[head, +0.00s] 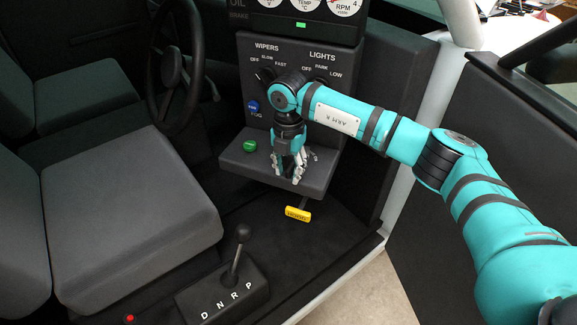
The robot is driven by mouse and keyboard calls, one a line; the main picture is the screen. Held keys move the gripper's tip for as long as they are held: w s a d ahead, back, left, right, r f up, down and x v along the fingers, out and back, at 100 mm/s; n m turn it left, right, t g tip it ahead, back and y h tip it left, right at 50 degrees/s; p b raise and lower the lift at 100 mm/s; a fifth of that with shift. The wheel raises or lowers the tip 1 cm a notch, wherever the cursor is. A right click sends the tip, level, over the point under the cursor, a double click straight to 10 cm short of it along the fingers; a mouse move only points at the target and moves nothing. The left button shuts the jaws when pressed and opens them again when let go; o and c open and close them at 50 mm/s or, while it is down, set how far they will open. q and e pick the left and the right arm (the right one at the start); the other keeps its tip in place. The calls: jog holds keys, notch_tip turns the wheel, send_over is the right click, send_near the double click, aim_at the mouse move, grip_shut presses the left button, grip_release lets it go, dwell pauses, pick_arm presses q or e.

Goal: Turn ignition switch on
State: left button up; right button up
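My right gripper (287,177) hangs down from the teal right arm, in front of the ledge (310,184) at the bottom of the dashboard's centre panel. Its pale fingertips are apart, with a gap between them, and I see nothing held there. The fingers overlap the ledge, and I cannot tell whether they touch it. I cannot make out the ignition switch; the gripper and wrist hide part of the ledge and panel. A green button (249,146) is on the ledge, left of the gripper. My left gripper is out of view.
The panel carries wiper and lights dials, partly covered by my arm, and a blue knob (253,106). A yellow-tagged handle (298,214) is below the ledge. A gear lever (238,250), seats and a steering wheel (174,75) are to the left; the open door (500,170) is right.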

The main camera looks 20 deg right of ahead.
jog(key=shift+c, duration=0.2)
grip_shut()
jog(key=shift+w+a, duration=0.1)
jog(key=shift+a, duration=0.05)
dwell(0.4)
jog(key=shift+w+a+m+b, duration=0.25)
jog(key=shift+m+b, duration=0.15)
jog(key=shift+m, duration=0.25)
jog(key=shift+w+a+m+b, duration=0.2)
jog(key=shift+m+b, duration=0.15)
jog(key=shift+m, duration=0.3)
jog(key=shift+w+a+m+b, duration=0.25)
jog(key=shift+w+m+b, duration=0.15)
jog(key=shift+m, duration=0.4)
jog(key=shift+w+a+m+b, duration=0.25)
jog(key=shift+w+m, duration=0.25)
jog(key=shift+m, duration=0.3)
jog(key=shift+w+a+m+b, duration=0.1)
jog(key=shift+w+m+b, duration=0.6)
jog(key=shift+m, duration=0.8)
jog(key=shift+w+r+m, duration=0.1)
jog(key=shift+w+m, duration=0.95)
jog(key=shift+m, duration=0.45)
